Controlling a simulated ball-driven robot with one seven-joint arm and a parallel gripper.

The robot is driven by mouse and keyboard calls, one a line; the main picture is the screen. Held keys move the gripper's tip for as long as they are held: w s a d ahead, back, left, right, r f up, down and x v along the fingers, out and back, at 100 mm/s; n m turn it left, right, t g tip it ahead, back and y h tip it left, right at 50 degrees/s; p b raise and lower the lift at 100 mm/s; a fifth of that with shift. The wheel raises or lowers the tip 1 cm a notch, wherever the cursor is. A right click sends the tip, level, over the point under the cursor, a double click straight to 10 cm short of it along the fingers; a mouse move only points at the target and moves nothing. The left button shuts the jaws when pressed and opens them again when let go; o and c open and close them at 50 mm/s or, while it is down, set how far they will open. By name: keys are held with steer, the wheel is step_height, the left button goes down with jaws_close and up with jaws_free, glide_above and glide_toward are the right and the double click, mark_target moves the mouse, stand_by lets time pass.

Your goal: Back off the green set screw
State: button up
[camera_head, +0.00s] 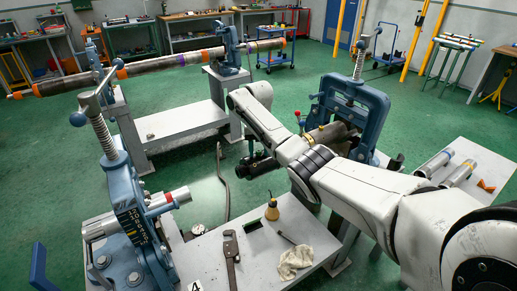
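I cannot make out a green set screw in this view. A blue pipe vise (126,205) with an upright threaded screw and a ball-ended handle stands at the front left, with a short red-and-grey pipe piece (170,199) at its right side. A second blue vise (372,104) stands at the centre right, partly hidden behind my arm, with a pipe (330,133) at it. My gripper (258,165) is small and dark, hanging below my wrist left of the second vise. Its fingers are too small and dark to read, and I see nothing clearly held.
A grey bench (205,263) in front bears a pipe wrench (231,258), an oil can (272,209) and a rag (295,262). A long pipe (160,64) spans vises at the back left. Loose pipes (434,163) lie at right. Green floor is open behind.

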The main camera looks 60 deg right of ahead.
mark_target(259, 151)
steer(key=shift+r, duration=0.15)
step_height(259, 151, up, 11)
steer(key=shift+f+b, duration=0.2)
steer(key=shift+b, duration=0.25)
stand_by(0.6)
steer(key=w+a+f+m+t+y, duration=0.15)
steer(key=a+f+m, duration=0.25)
steer(key=a+f, duration=0.6)
steer(key=w+a+f+m+g, duration=0.15)
steer(key=a+f+m, duration=0.35)
steer(key=a, duration=0.9)
steer(key=s+a+f+m+t, duration=0.1)
steer(key=s+a+f+m, duration=0.55)
steer(key=a, duration=0.55)
steer(key=s+a+f+m+h, duration=0.1)
steer(key=s+m, duration=0.4)
steer(key=s, duration=0.5)
steer(key=s+a+m, duration=0.3)
steer(key=s+m, duration=0.2)
steer(key=s, duration=0.6)
steer(key=shift+a+f+h, duration=0.15)
steer(key=shift+f+h, duration=0.2)
steer(key=shift+f, duration=0.05)
